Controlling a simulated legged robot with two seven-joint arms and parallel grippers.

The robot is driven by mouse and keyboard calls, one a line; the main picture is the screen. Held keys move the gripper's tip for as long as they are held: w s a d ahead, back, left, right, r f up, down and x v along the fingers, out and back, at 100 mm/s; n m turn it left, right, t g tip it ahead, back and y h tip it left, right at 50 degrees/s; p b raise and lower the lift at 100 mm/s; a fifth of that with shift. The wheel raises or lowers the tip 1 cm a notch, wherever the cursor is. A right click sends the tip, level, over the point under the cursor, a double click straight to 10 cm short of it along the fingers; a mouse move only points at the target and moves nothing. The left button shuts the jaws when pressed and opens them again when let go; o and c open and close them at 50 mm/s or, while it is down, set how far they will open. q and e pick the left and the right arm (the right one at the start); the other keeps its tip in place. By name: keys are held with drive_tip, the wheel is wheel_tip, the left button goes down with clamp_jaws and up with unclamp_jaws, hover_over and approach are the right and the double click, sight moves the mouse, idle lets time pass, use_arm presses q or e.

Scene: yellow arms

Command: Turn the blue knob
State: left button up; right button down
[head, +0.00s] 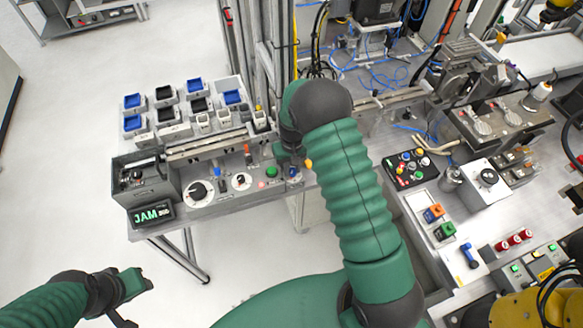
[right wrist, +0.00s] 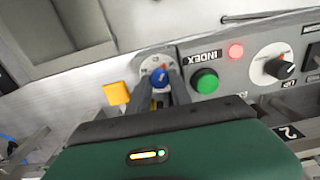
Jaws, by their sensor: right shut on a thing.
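The blue knob (right wrist: 160,76) sits on a grey panel in the right wrist view, on a round pale plate left of the green button. In the head view the blue knob (head: 293,171) is small, at the right end of the front panel. My right gripper (right wrist: 161,82) has its two dark fingers on either side of the knob and is shut on it. In the head view my right gripper (head: 290,163) is partly hidden by my own green arm. My left gripper (head: 140,301) is open and empty at the lower left, over the floor.
Near the knob are a green button (right wrist: 205,80), a pink-red light (right wrist: 236,50), a black dial (right wrist: 280,68) and a yellow-orange block (right wrist: 117,93). A JAM display (head: 151,214) stands at the panel's left end. A machine table (head: 480,225) with other controls stands to the right.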

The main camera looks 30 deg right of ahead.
sight(292, 170)
drive_tip(key=m, duration=0.4)
drive_tip(key=shift+s+f+m, duration=0.15)
drive_tip(key=shift+s+m, duration=0.1)
drive_tip(key=shift+m, duration=0.15)
idle(0.4)
drive_tip(key=c, duration=1.5)
unclamp_jaws()
drive_tip(key=shift+o, duration=0.2)
drive_tip(key=shift+w, duration=0.1)
drive_tip(key=shift+r, duration=0.3)
wheel_tip(292, 170, up, 16)
drive_tip(key=b, duration=0.2)
drive_tip(key=shift+r, duration=0.15)
